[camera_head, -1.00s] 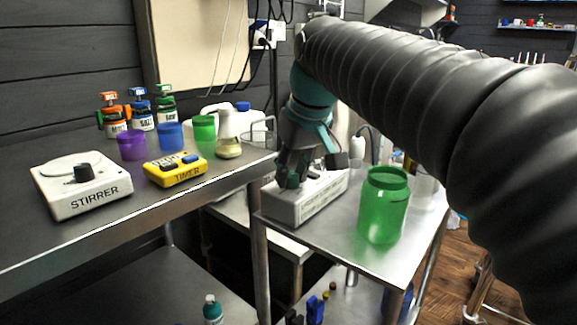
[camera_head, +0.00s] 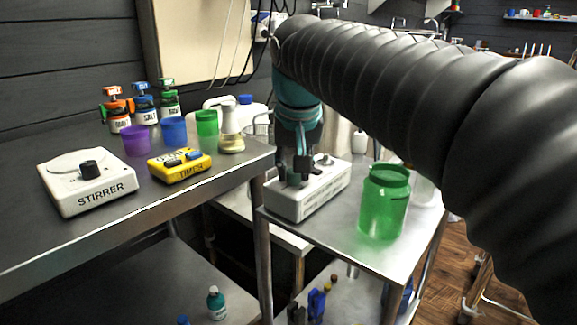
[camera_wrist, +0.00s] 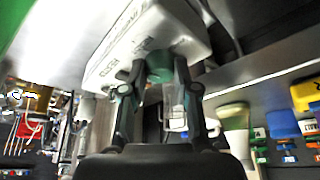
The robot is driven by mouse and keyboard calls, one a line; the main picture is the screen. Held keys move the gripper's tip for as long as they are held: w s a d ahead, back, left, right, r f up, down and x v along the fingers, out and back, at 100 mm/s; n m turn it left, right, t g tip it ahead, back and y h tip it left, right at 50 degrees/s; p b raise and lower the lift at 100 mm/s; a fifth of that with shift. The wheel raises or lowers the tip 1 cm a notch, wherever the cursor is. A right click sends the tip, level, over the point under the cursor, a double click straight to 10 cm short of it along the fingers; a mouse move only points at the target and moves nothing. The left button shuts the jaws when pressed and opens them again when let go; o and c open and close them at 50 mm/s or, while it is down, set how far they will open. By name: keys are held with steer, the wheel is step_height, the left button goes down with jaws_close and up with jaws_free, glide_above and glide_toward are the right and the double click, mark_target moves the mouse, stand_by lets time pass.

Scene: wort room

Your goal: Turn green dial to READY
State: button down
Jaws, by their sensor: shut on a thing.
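The green dial (camera_head: 294,178) sits on top of a white box (camera_head: 315,196) on the right-hand steel table. In the head view my gripper (camera_head: 293,170) comes down over the dial from above and hides most of it. In the wrist view the round green dial (camera_wrist: 160,66) shows between the two fingertips of my gripper (camera_wrist: 160,82), beside printed lettering on the white box (camera_wrist: 135,40). My gripper is shut on the dial. The lettering is too small or blurred to read, so I cannot tell which mark the dial points at.
A dark knob (camera_head: 324,160) stands on the same box, close behind my gripper. A green jar (camera_head: 384,202) stands to the right. On the left table are a white stirrer (camera_head: 88,184), a yellow timer (camera_head: 180,166), cups, a flask (camera_head: 231,132) and several labelled bottles.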

steer(key=c, duration=0.9)
jaws_free()
steer(key=v, duration=1.2)
